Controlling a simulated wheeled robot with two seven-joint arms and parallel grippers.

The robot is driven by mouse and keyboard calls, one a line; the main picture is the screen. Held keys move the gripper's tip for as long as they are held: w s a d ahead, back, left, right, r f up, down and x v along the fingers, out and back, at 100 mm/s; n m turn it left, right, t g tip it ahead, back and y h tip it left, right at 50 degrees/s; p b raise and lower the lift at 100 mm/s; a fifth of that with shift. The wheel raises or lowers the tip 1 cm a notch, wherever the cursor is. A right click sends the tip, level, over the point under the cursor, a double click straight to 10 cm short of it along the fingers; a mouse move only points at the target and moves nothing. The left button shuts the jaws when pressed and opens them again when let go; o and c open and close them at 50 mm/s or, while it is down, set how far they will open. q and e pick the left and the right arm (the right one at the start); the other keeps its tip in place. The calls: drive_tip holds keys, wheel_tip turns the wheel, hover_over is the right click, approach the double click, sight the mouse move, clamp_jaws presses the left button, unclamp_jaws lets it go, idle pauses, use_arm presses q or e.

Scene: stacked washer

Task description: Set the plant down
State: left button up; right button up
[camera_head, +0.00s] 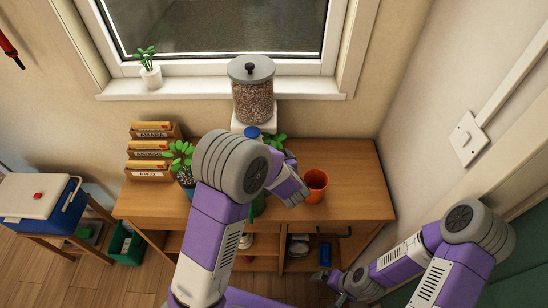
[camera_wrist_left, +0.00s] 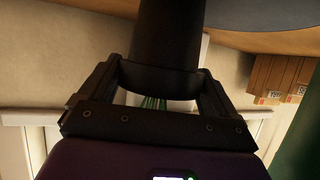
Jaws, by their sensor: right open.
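A leafy plant in a blue pot (camera_head: 187,187) stands on the wooden table left of my left arm. More green leaves (camera_head: 278,143) show behind that arm, but their base is hidden. A small plant in a white pot (camera_head: 151,78) stands on the window sill. My left arm reaches over the table in the head view and its fingertips are hidden there. In the left wrist view, my left gripper (camera_wrist_left: 158,95) has fingers on either side of a dark cylinder (camera_wrist_left: 170,35); I cannot tell whether it grips it. My right gripper (camera_head: 330,286) is open, low at the table's front right.
An orange pot (camera_head: 316,180) stands on the table (camera_head: 352,190), with clear wood to its right. A grey-lidded jar (camera_head: 252,98) stands at the back. File boxes (camera_head: 150,157) line the left. A blue cap (camera_head: 252,132) shows behind my left arm. A wall bounds the right side.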

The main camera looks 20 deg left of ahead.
use_arm(q)
drive_tip(key=shift+o, duration=0.6)
drive_tip(key=shift+s, duration=0.1)
drive_tip(key=shift+r, duration=0.25)
drive_tip(key=p+v, duration=0.3)
drive_tip(key=v, duration=0.9)
drive_tip(key=shift+f, duration=0.1)
